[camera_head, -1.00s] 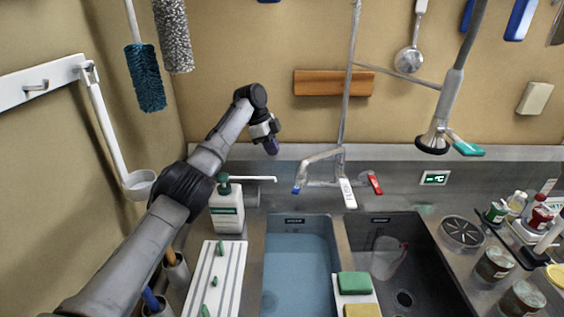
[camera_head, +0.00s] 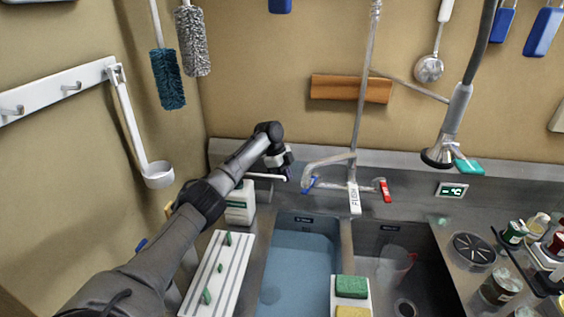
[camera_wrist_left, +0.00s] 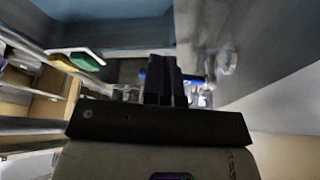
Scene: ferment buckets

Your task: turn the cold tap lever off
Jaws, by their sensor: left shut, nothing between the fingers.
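The tap is on the back wall of the sink. Its cold lever, blue (camera_head: 309,184), is on the left, and its red lever (camera_head: 386,190) is on the right. My left gripper (camera_head: 288,173) is just left of the blue lever in the head view, shut and empty. In the left wrist view the dark fingers (camera_wrist_left: 165,70) are together, and part of the blue lever (camera_wrist_left: 142,74) shows beside them. The fingers hide some of it, and I cannot tell whether they touch it. My right gripper is not in view.
The left basin (camera_head: 298,255) holds bluish water; the right basin (camera_head: 420,285) holds a clear jug. A white soap bottle (camera_head: 240,205) stands under my left arm. A tagged white lever (camera_head: 354,198) hangs between the taps. A spray head (camera_head: 440,155) hangs at right.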

